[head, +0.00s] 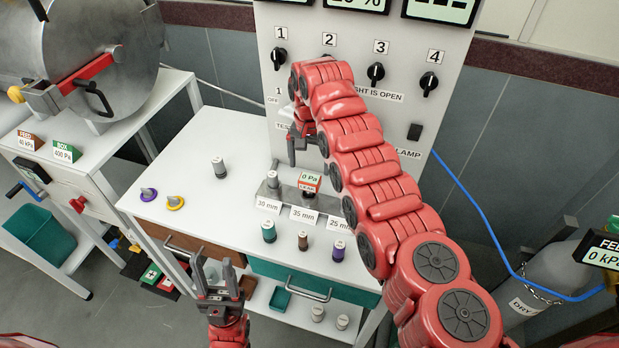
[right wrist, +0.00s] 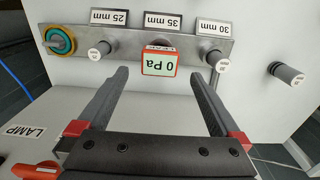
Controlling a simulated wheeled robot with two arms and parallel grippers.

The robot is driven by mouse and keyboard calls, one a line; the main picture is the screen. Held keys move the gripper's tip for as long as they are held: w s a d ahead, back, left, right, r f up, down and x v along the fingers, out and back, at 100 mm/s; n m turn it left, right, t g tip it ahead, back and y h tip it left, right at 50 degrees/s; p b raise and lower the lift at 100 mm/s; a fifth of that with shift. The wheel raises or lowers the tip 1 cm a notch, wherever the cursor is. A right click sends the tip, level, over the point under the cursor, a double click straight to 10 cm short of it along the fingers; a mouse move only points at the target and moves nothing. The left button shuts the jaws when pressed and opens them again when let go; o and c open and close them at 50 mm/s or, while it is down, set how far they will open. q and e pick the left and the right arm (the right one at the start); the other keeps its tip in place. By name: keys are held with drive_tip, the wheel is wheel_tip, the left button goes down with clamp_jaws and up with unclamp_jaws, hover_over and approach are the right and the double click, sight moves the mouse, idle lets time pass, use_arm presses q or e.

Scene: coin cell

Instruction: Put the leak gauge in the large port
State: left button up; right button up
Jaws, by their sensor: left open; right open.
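The leak gauge (head: 309,182) is a small red-and-white box reading 0 Pa. It stands at the middle of a grey metal bar (head: 285,190), behind the 35 mm label (head: 302,214). It also shows upside down in the right wrist view (right wrist: 159,61), between and beyond my open fingers. I cannot tell whether it sits in a hole there. The bar's other labels read 30 mm and 25 mm. My right gripper (head: 306,150) is open and empty above and behind the gauge. My left gripper (head: 214,270) is open and empty in front of the bench.
Grey plugs stand at the bar's 30 mm (right wrist: 217,57) and 25 mm (right wrist: 104,48) places. A teal-and-yellow ring (right wrist: 60,40) is at its end. A switch panel rises behind.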

wheel_tip(320, 180, up, 6)
idle(0.5)
drive_tip(key=shift+a, duration=0.1)
